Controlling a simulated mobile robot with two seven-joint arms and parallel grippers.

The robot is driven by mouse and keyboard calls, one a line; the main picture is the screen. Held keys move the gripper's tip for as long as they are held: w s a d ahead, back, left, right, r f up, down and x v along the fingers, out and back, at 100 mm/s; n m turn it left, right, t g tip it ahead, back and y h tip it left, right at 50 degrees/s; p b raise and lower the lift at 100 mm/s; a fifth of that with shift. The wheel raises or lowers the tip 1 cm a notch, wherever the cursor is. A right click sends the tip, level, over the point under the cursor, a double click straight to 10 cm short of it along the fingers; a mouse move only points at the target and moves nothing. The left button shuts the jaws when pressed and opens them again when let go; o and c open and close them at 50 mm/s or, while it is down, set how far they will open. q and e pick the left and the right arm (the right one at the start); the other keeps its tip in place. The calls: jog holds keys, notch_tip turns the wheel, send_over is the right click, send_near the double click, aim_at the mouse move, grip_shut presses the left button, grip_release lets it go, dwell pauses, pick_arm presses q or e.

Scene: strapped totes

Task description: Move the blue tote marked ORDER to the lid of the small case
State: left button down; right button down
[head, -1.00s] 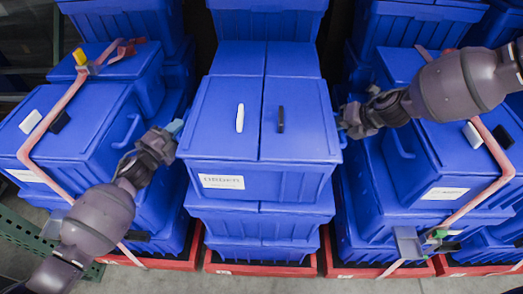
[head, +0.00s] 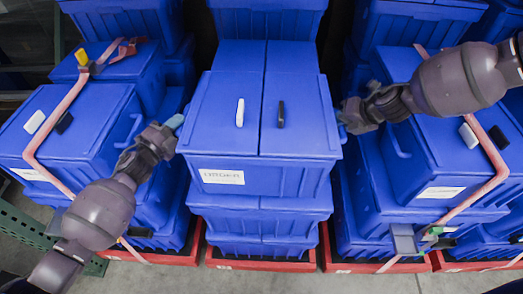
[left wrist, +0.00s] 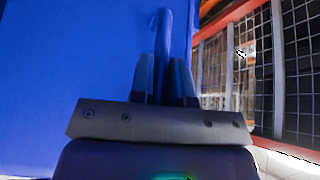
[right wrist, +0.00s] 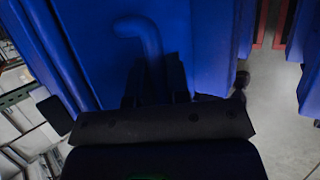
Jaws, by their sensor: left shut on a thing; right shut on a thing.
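The blue tote (head: 215,115) tops the middle stack, with a two-part lid and a white front label whose print is blurred now but looked like ORDER earlier. My left gripper (head: 173,127) is at its left side. In the left wrist view the jaws (left wrist: 165,85) are shut on an upright blue handle (left wrist: 162,30). My right gripper (head: 345,118) is at its right side, and in the right wrist view the dark jaws (right wrist: 155,85) are shut around a blue handle (right wrist: 140,28). I cannot make out which thing is the small case. Any gap beneath the tote is unclear.
Another blue tote (head: 260,220) is directly below. Strapped blue stacks stand close at the left (head: 85,100) and right (head: 440,160), with pink straps over them. More blue totes (head: 268,20) stand behind. Red bases (head: 265,264) are at the floor, with grey floor in front.

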jog(key=shift+f, duration=0.1)
